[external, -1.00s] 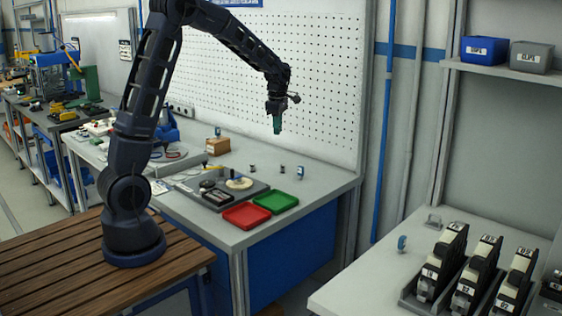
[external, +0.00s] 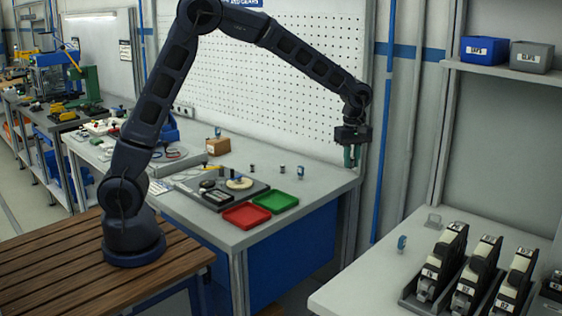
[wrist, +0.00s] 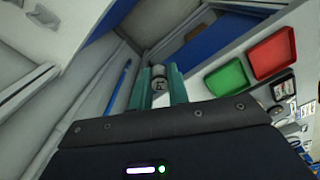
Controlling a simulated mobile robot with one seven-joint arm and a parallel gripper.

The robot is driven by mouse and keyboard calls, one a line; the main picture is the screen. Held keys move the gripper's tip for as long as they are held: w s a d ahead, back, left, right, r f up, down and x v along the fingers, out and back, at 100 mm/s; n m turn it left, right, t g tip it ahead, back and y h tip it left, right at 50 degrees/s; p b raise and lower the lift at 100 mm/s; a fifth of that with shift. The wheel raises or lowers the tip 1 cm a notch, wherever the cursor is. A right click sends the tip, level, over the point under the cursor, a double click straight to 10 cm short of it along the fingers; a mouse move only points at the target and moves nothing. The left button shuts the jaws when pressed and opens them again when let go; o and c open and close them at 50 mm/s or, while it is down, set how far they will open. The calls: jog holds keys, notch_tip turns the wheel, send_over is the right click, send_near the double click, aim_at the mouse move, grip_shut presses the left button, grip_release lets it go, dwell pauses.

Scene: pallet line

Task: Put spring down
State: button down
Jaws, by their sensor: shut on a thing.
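My gripper (external: 352,155) hangs at the far right end of the grey workbench, beside the pegboard's edge, with its teal fingers pointing down. In the wrist view, the two teal fingers (wrist: 158,88) are shut on the spring (wrist: 159,80), a small, pale, round-ended piece with a dark mark on its face. Most of its length is hidden by the fingers and the gripper body.
The workbench (external: 310,182) carries a red tray (external: 247,215), a green tray (external: 276,201) and several small parts. A second table (external: 375,270) at right holds black-and-white units (external: 442,262) and a small blue part (external: 402,243). A gap separates the tables.

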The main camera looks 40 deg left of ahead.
jog(key=s+d+m, duration=0.5)
jog(key=s+d, duration=0.6)
jog(key=d, duration=0.4)
jog(key=m, duration=0.4)
send_over(376, 303)
jog(key=f, duration=0.1)
notch_tip(376, 303, down, 20)
jog(key=c, duration=1.3)
grip_release()
jog(key=shift+f, duration=0.1)
jog(key=shift+c, duration=0.2)
notch_tip(376, 303, up, 12)
